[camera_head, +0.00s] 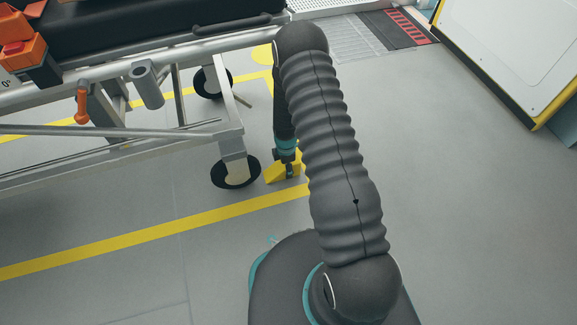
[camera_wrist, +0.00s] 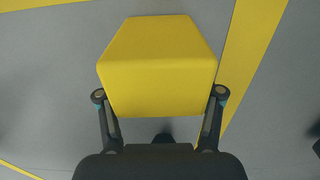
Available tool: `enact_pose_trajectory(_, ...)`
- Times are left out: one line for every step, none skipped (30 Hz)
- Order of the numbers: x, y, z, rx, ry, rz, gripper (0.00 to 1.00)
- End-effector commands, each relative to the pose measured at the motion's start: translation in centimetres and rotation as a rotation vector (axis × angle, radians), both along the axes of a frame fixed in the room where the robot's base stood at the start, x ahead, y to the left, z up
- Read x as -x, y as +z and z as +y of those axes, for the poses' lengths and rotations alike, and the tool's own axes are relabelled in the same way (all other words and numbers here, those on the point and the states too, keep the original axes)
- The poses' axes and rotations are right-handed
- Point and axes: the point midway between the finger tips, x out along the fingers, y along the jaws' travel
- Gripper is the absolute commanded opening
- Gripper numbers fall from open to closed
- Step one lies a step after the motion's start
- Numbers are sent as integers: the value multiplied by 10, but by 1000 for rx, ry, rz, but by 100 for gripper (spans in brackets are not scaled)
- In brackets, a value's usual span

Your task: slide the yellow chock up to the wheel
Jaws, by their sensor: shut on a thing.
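The yellow chock (camera_head: 273,174) is on the grey floor just right of the stretcher's near wheel (camera_head: 235,174) in the head view. Whether it touches the wheel or a small gap is left, I cannot tell. My gripper (camera_head: 290,170) reaches down to the chock from above and is shut on it. In the wrist view the chock (camera_wrist: 158,62) fills the upper middle, with one finger of my gripper (camera_wrist: 159,97) at each lower side. The chock's underside is hidden.
The stretcher frame (camera_head: 110,132) spans the left, with another wheel (camera_head: 212,82) farther back. Yellow lines (camera_head: 150,233) mark the floor. A white panel (camera_head: 515,50) with a yellow edge stands at the upper right. The floor (camera_head: 480,220) at the right is clear.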

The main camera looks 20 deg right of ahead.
Motion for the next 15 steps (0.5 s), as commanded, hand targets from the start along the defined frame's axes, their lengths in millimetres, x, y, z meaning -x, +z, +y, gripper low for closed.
enact_pose_trajectory(0, -1, 3, 0, 1, 1, 2)
enact_pose_trajectory(0, -1, 4, 0, 1, 1, 2)
enact_pose_trajectory(0, -1, 5, 0, 2, 1, 2)
enact_pose_trajectory(0, -1, 6, 0, 2, 1, 2)
enact_pose_trajectory(0, -1, 7, 0, 2, 1, 2)
enact_pose_trajectory(1, -1, 9, 0, 2, 1, 2)
enact_pose_trajectory(1, -1, 10, 0, 2, 1, 2)
enact_pose_trajectory(1, -1, 11, 0, 2, 1, 2)
enact_pose_trajectory(1, -1, 12, 0, 2, 1, 2)
enact_pose_trajectory(1, -1, 13, 0, 2, 1, 2)
enact_pose_trajectory(1, -1, 14, 0, 2, 1, 2)
enact_pose_trajectory(1, -1, 15, 0, 1, 1, 2)
enact_pose_trajectory(1, -1, 16, 0, 1, 1, 2)
enact_pose_trajectory(1, -1, 17, 0, 1, 1, 2)
enact_pose_trajectory(1, -1, 19, 0, 1, 1, 2)
